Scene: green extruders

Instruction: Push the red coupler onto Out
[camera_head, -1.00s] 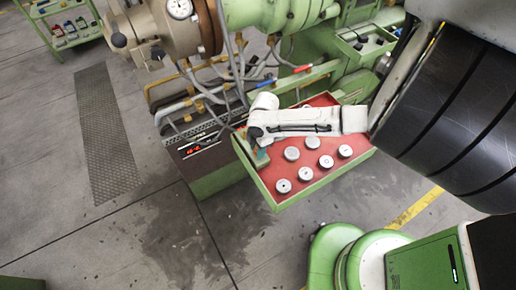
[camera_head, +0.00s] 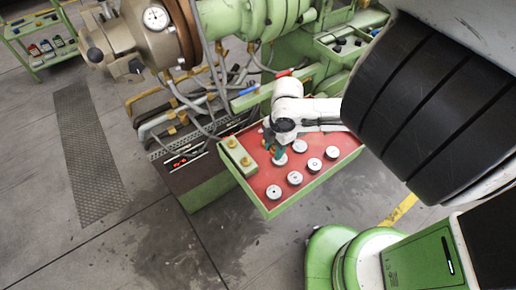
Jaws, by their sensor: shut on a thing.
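My gripper (camera_head: 279,158) points down over the red-topped tray (camera_head: 265,186). Its teal fingers are at a round silver piece (camera_head: 282,160) and appear shut on it; the contact is partly hidden and small. Several similar silver pieces, one at the front (camera_head: 273,192), stand on the tray; any colour marks on them are too small to tell, so I cannot tell which is the red coupler. A green block with two brass fittings (camera_head: 238,155) sits at the tray's left end. No Out label is readable.
A red-handled part (camera_head: 284,73) and a blue-ended part (camera_head: 249,90) lie behind the tray near grey hoses. The green and tan extruder (camera_head: 240,20) stands at the back. Floor is open at front left.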

